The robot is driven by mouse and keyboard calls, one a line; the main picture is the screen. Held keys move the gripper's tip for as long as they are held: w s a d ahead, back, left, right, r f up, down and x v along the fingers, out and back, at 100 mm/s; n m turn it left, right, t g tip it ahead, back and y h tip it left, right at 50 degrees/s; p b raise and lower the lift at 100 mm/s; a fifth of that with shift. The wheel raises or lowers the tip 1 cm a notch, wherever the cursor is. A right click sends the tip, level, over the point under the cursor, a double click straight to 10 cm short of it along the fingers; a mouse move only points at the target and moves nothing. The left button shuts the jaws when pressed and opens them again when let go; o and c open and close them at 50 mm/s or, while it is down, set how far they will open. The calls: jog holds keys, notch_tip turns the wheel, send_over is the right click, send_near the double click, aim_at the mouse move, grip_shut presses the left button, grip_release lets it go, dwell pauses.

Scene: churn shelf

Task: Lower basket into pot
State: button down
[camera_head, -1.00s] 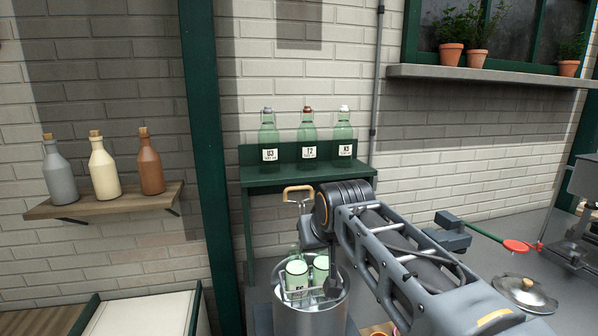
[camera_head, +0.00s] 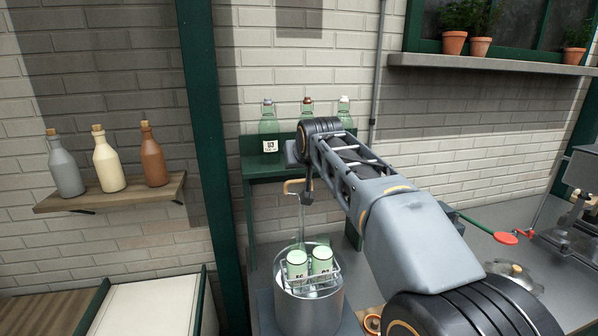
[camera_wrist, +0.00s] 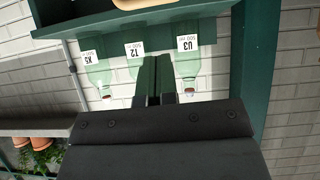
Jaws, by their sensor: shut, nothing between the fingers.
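The steel pot (camera_head: 310,318) stands on the counter in the head view. My gripper (camera_wrist: 153,62) is shut and empty in the wrist view. Its fingers point toward the shelf bottles, and a pale wooden piece, probably the handle, shows at the top edge. In the head view my wrist largely hides it.
Labelled green bottles (camera_head: 268,122) stand on the green shelf (camera_head: 262,168) behind my wrist; my arm partly covers them. Bottles on a wooden shelf (camera_head: 110,195) are at left.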

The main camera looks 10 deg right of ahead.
aim_at(301, 216)
jog(key=w+f, duration=0.2)
jog(key=f, duration=0.1)
jog(key=shift+p, duration=0.35)
jog(key=shift+w+f, duration=0.2)
jog(key=shift+f, duration=0.75)
jog(key=shift+f, duration=0.15)
notch_tip(301, 216, down, 13)
jog(key=b, duration=1.1)
jog(key=shift+s, duration=0.1)
jog(key=shift+r, duration=0.2)
